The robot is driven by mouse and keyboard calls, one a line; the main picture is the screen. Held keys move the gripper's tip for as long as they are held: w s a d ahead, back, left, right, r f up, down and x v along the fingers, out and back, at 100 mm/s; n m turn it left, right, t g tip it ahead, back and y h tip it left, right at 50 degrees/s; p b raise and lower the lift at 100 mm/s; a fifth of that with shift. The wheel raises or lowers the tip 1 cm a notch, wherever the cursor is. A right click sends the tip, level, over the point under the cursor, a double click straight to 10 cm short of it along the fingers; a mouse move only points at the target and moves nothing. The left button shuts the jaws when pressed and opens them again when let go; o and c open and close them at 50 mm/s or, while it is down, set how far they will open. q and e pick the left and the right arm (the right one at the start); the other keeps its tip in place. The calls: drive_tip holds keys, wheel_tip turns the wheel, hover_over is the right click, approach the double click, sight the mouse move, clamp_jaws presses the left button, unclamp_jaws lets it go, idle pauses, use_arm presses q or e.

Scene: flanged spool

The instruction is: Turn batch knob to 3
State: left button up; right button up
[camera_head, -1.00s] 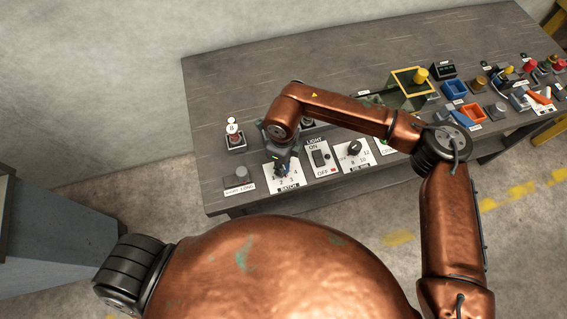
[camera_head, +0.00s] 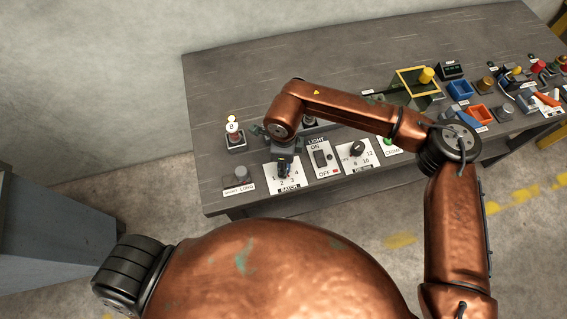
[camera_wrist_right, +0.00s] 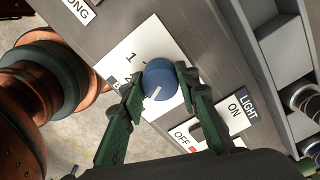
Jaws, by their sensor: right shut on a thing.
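The batch knob (camera_wrist_right: 158,77) is a round blue knob with a white pointer line, seen in the right wrist view. It sits on a white numbered panel (camera_wrist_right: 143,51); the 1 shows there, and other numbers are hidden by the knob and fingers. The pointer line faces the lower left of that view, towards the left finger. My right gripper (camera_wrist_right: 161,92) is shut on the knob, with one green finger on each side. In the head view my right gripper (camera_head: 284,166) is over the batch panel (camera_head: 271,184), largely covering the knob. My left gripper is not in view.
A light switch panel (camera_head: 322,160) stands just right of the batch panel, with another black knob (camera_head: 357,148) beyond it. A grey short/long knob (camera_head: 241,173) is at the left. Bins and buttons fill the bench's right side.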

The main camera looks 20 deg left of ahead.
drive_tip(key=o, duration=1.2)
drive_tip(key=shift+c, duration=0.2)
drive_tip(key=shift+r, duration=0.1)
wheel_tip(320, 180, up, 12)
